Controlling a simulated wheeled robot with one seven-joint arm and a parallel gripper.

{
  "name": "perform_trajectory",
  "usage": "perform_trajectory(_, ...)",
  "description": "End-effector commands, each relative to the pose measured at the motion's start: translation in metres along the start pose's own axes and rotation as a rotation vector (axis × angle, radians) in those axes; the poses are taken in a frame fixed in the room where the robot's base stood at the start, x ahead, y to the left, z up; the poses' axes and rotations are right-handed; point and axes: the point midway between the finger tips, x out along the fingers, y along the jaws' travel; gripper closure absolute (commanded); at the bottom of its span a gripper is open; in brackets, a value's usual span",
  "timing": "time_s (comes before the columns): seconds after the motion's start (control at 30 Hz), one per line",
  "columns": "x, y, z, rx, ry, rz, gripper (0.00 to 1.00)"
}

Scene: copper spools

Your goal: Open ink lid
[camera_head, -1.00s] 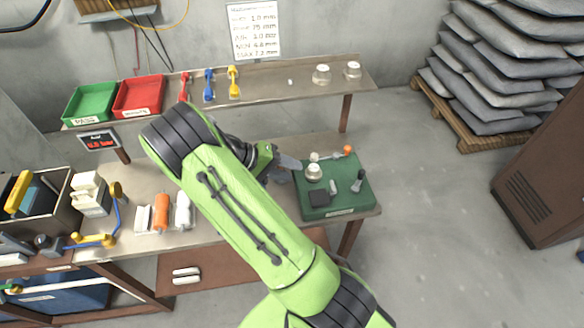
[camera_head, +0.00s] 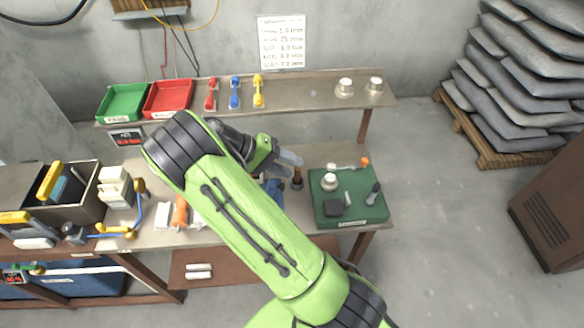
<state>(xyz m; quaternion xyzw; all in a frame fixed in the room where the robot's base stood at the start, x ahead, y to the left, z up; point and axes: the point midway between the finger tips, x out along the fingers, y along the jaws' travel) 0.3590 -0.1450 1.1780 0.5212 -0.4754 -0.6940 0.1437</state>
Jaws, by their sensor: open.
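No ink container can be told for certain. A blue object (camera_head: 274,188), mostly hidden behind my arm, lies on the bench beside a small upright brown-handled tool (camera_head: 297,180) that looks like a stamp. My gripper (camera_head: 291,158) hangs above the bench, just behind these two and left of the green mat (camera_head: 318,214). Its grey fingers point right and it holds nothing that I can see.
A black-handled tool (camera_head: 374,193) and an orange-ended tool (camera_head: 364,162) are on the mat. The raised shelf (camera_head: 310,92) behind carries green (camera_head: 123,102) and red (camera_head: 168,98) trays and two pale knobs. My arm covers the bench's middle.

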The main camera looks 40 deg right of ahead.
Motion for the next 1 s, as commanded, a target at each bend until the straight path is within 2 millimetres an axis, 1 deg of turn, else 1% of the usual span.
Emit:
perform_trajectory(0.1, -0.004, 0.001, 0.0, 0.0, 0.002, -0.001, 0.59)
perform_trajectory(0.47, -0.004, 0.001, 0.0, -0.001, 0.001, -0.001, 0.59)
perform_trajectory(0.57, -0.008, 0.001, 0.0, 0.001, 0.002, 0.0, 0.59)
perform_trajectory(0.67, -0.025, 0.0, -0.001, 0.002, 0.006, 0.0, 0.59)
perform_trajectory(0.8, -0.064, 0.0, -0.001, 0.002, 0.01, 0.0, 0.59)
perform_trajectory(0.87, -0.077, 0.0, -0.001, 0.002, 0.007, 0.003, 0.59)
perform_trajectory(0.9, -0.088, 0.0, -0.001, 0.001, 0.012, 0.001, 0.59)
perform_trajectory(1.0, -0.103, 0.001, -0.001, 0.003, 0.005, 0.003, 0.59)
